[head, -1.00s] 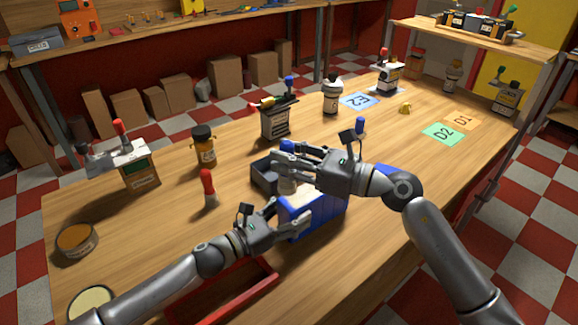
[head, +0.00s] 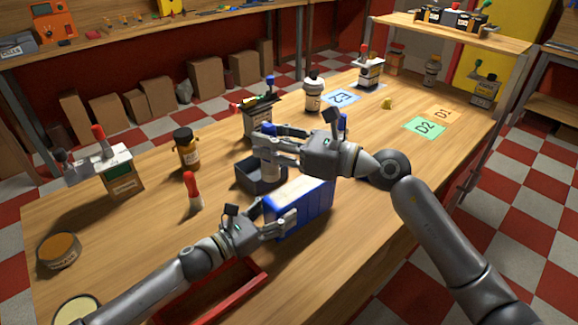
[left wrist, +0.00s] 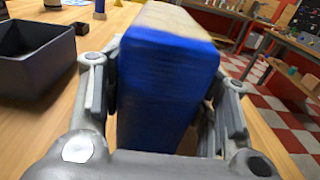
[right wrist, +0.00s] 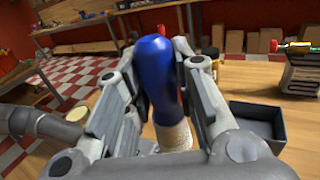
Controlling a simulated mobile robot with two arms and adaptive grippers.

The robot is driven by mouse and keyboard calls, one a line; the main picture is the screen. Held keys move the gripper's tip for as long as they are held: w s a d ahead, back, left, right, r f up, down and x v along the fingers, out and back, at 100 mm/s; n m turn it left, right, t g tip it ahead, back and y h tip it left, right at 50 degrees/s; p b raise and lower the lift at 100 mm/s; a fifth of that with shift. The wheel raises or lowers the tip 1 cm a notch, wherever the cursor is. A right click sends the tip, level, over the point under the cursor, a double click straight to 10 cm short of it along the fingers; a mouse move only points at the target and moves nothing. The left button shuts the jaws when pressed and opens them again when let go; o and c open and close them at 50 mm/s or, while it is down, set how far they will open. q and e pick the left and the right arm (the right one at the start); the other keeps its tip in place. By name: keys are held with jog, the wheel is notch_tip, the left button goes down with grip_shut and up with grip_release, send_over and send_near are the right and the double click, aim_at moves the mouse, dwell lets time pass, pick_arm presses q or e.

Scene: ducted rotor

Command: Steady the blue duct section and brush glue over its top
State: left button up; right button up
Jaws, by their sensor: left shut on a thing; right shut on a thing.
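The blue duct section (head: 305,212) stands on the table's near half. My left gripper (head: 285,226) is shut around its sides; the left wrist view shows the blue block (left wrist: 160,95) between both fingers, with a pale, blurred top surface. My right gripper (head: 265,143) is shut on a brush with a blue handle (right wrist: 155,72) and a pale lower part (right wrist: 174,136). In the head view the brush (head: 271,171) is upright near the dark open tray, behind the duct section. Its bottom end is partly hidden, so contact cannot be told.
The dark tray (head: 245,181) sits just behind the duct section. A red-topped brush (head: 192,190) and a brown bottle (head: 186,150) stand left. A red frame (head: 235,300) lies in front. Green (head: 425,127) and orange mats lie on clear table at right.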

pick_arm(q)
jog(key=o, duration=1.2)
jog(key=v, duration=1.2)
jog(key=x, duration=1.2)
